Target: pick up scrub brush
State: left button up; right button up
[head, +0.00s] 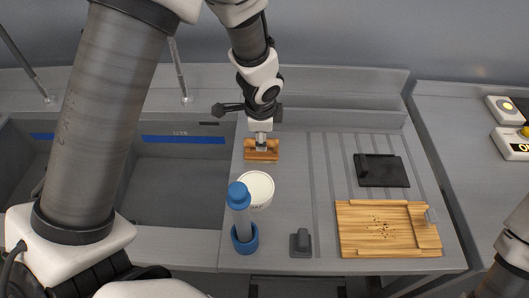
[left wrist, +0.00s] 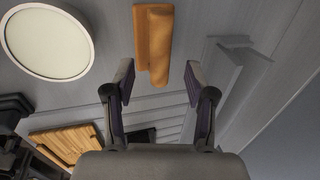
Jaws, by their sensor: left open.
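The scrub brush (head: 262,156) is an orange-brown wooden block with a raised grip, lying on the grey drainboard beside the sink. My left gripper (head: 262,137) reaches down from above, right over the brush, and hides part of it in the head view. In the left wrist view the brush (left wrist: 153,45) lies ahead, its near end in line with the gap between the fingertips. The left gripper (left wrist: 158,75) is open there with nothing held. Whether the fingers reach down around the brush is hard to tell. My right gripper is not in view.
A round white-lidded tub (head: 257,189) and a blue-capped upright item (head: 243,215) stand in front of the brush. A wooden board (head: 365,230) with crumbs and a black slab (head: 382,170) lie to the right. Sink basins (head: 175,185) open on the left.

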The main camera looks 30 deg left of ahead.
pick_arm(q)
jog(key=b+x, duration=0.1)
jog(key=x, duration=0.2)
jog(key=b+x, duration=0.1)
jog(key=shift+s+a+f+b, duration=0.2)
jog(key=shift+a+f+b, duration=0.1)
jog(key=shift+w+f, duration=0.1)
jog(key=shift+f, duration=0.2)
jog(key=shift+w+f, duration=0.1)
jog(key=shift+w, duration=0.05)
grip_shut()
notch_tip(320, 180, up, 6)
jog(key=p, duration=0.3)
jog(key=shift+w+f, duration=0.1)
notch_tip(320, 180, up, 5)
jog(key=shift+f+p, duration=0.2)
jog(key=shift+p, duration=0.45)
jog(key=shift+f, duration=0.1)
jog(key=c, duration=1)
grip_release()
